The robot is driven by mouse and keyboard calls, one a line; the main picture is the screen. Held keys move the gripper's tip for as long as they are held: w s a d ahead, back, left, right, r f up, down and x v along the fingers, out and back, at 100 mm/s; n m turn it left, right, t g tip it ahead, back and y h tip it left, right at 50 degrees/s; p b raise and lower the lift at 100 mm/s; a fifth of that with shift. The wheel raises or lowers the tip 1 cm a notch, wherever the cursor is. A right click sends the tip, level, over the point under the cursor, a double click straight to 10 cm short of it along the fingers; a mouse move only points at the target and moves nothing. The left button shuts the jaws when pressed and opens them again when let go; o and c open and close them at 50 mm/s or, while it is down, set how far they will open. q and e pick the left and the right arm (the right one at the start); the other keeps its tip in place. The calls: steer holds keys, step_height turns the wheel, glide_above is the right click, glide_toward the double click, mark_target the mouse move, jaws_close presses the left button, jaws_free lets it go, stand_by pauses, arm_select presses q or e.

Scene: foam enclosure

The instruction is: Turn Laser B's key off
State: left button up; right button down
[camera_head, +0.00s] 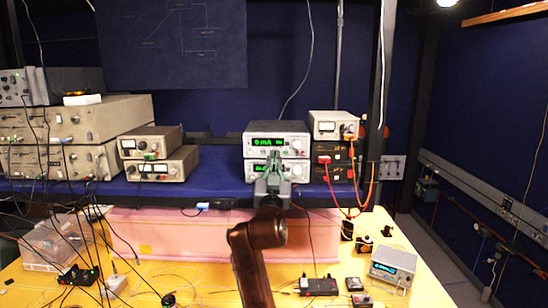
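Two stacked laser driver boxes with green displays stand on the blue shelf. The upper driver (277,142) shows a reading that looks like "0 mA". The lower driver (257,168) is partly covered by my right gripper (273,160), and its display is only partly readable. I cannot read which box is Laser B, and no key is clearly visible. My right arm rises from the bottom edge, and its gripper is in front of the lower driver's face. Whether its fingers are open, or touch anything, is too small to tell. My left gripper is out of view.
Grey instruments (150,170) stand left on the blue shelf (220,180). A small meter (333,124) with orange and red cables stands right. Below are a pink foam block (170,235) and a yellow table (420,285) with a small display box (392,266) and loose cables.

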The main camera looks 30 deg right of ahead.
steer(key=shift+r+n+t+y+p, duration=0.1)
steer(key=shift+n+t+y+p, duration=0.3)
steer(key=shift+n, duration=0.6)
steer(key=c, duration=2.2)
jaws_free()
steer(key=shift+w, duration=0.1)
steer(key=v, duration=1.2)
